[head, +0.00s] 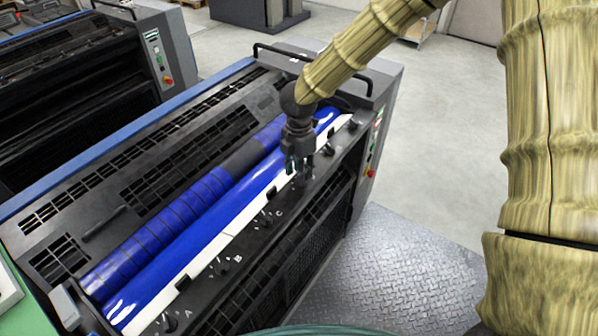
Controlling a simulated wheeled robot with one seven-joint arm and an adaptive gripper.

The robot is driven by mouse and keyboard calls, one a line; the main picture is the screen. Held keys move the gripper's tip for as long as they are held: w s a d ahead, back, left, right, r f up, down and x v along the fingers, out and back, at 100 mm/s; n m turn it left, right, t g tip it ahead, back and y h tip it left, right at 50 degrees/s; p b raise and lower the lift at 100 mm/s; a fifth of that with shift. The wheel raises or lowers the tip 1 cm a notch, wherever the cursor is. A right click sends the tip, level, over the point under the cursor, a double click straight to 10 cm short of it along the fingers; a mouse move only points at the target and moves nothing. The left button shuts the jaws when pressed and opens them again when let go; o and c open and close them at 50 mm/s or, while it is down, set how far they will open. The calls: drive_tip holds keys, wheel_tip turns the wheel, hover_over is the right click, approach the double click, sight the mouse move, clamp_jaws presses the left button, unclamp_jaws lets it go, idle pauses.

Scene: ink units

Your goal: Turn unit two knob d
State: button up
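My gripper (300,172) points down over the black front rail (250,245) of the ink unit, just past the letter C. Its two fingers show a small gap, but whether they touch anything between them is too small to tell. Dark knobs sit along the rail beside the letters: knob A (169,322) at the near end, knob B (222,267) in the middle, knob C (265,218) farther along. No letter D is readable; the spot at the fingertips, in line with the other knobs, is mostly hidden by my gripper.
Blue rollers (190,235) and a white strip run alongside the rail. A black bar handle (305,63) and an end panel with a red button (371,173) stand at the far end. Another unit (75,75) is at upper left. The floor on the right is open.

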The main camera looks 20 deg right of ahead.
drive_tip(key=shift+w+f, duration=0.15)
drive_tip(key=shift+f, duration=0.45)
drive_tip(key=shift+s, duration=0.9)
drive_tip(key=shift+w+f, duration=0.45)
drive_tip(key=shift+w, duration=0.15)
drive_tip(key=shift+c, duration=0.4)
drive_tip(key=shift+s+r, duration=0.15)
drive_tip(key=shift+s, duration=0.1)
clamp_jaws()
